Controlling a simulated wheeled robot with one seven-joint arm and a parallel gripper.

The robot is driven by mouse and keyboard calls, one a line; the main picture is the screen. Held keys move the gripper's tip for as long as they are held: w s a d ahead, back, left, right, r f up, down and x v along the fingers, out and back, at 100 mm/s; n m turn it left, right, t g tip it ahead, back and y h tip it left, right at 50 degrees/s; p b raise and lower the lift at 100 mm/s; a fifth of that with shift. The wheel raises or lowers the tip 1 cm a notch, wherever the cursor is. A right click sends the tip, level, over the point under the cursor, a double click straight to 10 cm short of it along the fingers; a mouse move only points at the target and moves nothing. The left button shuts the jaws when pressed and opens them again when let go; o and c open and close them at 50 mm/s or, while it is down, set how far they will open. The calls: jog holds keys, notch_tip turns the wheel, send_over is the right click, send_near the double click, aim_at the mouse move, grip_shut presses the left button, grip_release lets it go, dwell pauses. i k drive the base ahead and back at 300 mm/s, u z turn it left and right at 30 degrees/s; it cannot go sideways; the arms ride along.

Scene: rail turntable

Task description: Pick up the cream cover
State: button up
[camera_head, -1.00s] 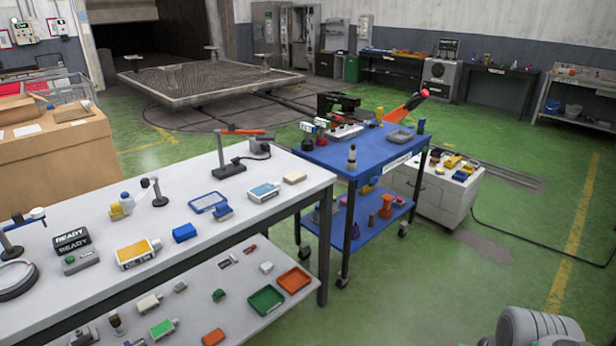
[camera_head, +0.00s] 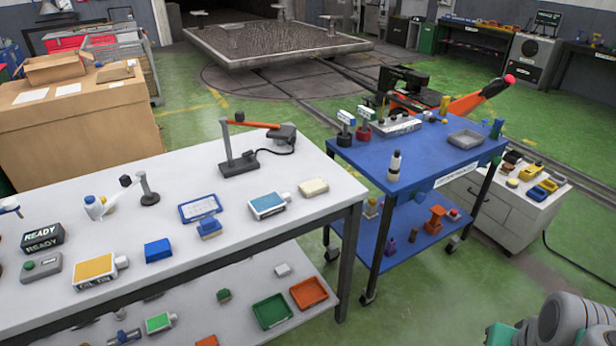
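A small cream block (camera_head: 314,187), which looks like the cream cover, lies on the white workbench (camera_head: 180,170) near its right end. It is just right of a box with a blue and white label (camera_head: 268,206). Nothing touches it, and its top is in full view. My gripper is not in view; only grey rounded links of my arm show at the bottom right corner.
A blue cart (camera_head: 430,175) with bottles and a grey tray (camera_head: 466,139) stands just right of the bench. A lamp-like stand (camera_head: 238,160) is behind the cream block. Green floor is free in front of the cart. A lower shelf holds red (camera_head: 309,293) and green trays (camera_head: 272,311).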

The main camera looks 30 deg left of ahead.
aim_at(311, 189)
jog(key=u, duration=0.4)
jog(key=i, duration=0.75)
jog(key=u, duration=1.45)
jog(key=i, duration=0.65)
jog(key=u, duration=0.65)
